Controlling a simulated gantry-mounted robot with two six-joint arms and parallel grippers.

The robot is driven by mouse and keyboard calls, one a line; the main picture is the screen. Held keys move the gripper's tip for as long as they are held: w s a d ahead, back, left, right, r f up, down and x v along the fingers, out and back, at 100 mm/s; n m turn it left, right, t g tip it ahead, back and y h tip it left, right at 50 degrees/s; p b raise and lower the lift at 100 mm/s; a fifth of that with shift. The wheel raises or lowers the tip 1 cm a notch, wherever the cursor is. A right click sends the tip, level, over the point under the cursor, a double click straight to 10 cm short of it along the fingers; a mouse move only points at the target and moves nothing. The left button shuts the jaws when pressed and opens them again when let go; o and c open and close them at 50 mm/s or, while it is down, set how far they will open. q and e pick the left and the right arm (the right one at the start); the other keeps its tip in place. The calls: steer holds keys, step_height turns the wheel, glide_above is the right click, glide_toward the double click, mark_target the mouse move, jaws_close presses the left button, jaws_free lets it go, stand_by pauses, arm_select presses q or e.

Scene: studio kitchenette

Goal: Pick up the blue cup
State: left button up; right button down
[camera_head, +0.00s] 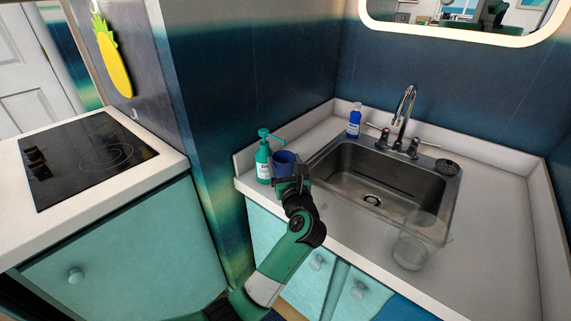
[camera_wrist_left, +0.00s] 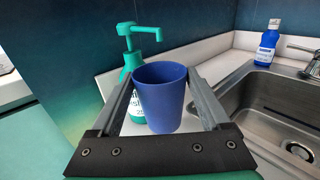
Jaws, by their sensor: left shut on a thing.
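The blue cup (camera_head: 284,161) stands upright at the left end of the sink counter. My left gripper (camera_head: 291,180) reaches it from the front and is shut on it. In the left wrist view the cup (camera_wrist_left: 160,103) sits between the two fingers, one along each side. The cup's lower part is hidden behind the gripper in the head view. Whether its base touches the counter is hard to tell. My right gripper is not in view.
A green pump bottle (camera_head: 263,162) stands close behind and left of the cup. A blue bottle (camera_head: 354,124) stands behind the sink (camera_head: 352,188). A clear container (camera_head: 411,246) is at the counter's front right. A cooktop (camera_head: 85,157) lies on the left counter.

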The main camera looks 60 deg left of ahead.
arm_select(q)
steer(key=s+d+r+p, duration=0.6)
steer(key=s+d+r, duration=0.2)
steer(key=d, duration=0.1)
steer(key=shift+s+d+r, duration=0.2)
steer(key=shift+d+r, duration=0.1)
steer(key=shift+d, duration=0.05)
stand_by(0.3)
steer(key=shift+r, duration=0.1)
stand_by(2.8)
